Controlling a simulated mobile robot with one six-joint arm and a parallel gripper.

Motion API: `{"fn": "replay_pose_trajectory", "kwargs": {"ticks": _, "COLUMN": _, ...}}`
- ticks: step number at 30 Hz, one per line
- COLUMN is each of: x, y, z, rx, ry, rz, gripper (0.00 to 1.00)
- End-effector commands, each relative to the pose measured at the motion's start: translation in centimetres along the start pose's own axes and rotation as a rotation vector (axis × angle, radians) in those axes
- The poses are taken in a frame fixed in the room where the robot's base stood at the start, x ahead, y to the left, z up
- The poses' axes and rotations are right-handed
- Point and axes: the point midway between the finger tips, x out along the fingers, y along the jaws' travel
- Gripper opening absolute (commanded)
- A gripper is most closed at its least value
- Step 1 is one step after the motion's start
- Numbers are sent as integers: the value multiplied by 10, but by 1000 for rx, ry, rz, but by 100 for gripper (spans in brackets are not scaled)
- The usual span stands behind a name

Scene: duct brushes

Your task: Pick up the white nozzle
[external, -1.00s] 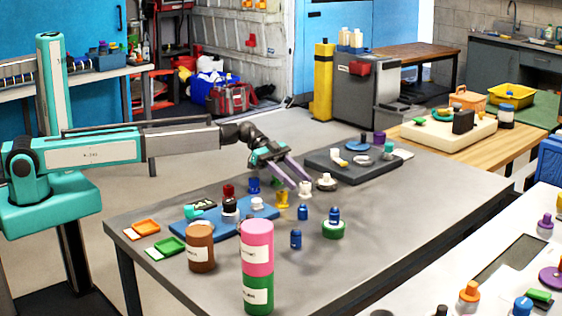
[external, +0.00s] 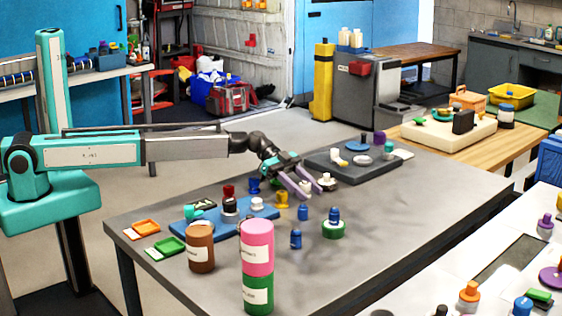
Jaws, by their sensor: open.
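The white nozzle (external: 305,187) stands upright on the grey table, near its middle, and is partly covered by my gripper. My gripper (external: 307,189) is open, with its two purple fingers pointing down and to the right. The fingertips are at the white nozzle, seemingly on either side of it. I cannot tell whether they touch it.
Close by stand a yellow piece (external: 282,198), a blue piece (external: 302,212) and a white-topped piece on a dark base (external: 327,183). A blue tray (external: 188,226) lies left, a dark grey tray (external: 335,171) behind. Brown (external: 201,248) and pink (external: 257,245) canisters stand in front. The table's right front is clear.

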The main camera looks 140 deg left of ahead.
Motion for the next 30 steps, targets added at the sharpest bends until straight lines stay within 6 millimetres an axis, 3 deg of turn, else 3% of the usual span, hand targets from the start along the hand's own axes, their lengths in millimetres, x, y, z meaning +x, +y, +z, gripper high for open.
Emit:
{"fn": "replay_pose_trajectory", "kwargs": {"ticks": 4, "x": 0, "y": 0, "z": 0, "rx": 0, "ry": 0, "rz": 0, "gripper": 44}}
{"fn": "replay_pose_trajectory", "kwargs": {"ticks": 12, "x": 0, "y": 0, "z": 0, "rx": 0, "ry": 0, "rz": 0, "gripper": 0}}
{"fn": "replay_pose_trajectory", "kwargs": {"ticks": 23, "x": -1, "y": 0, "z": -3, "rx": 1, "ry": 1, "rz": 0, "gripper": 0}}
{"fn": "replay_pose_trajectory", "kwargs": {"ticks": 30, "x": -8, "y": 0, "z": -20, "rx": 1, "ry": 1, "rz": -1, "gripper": 0}}
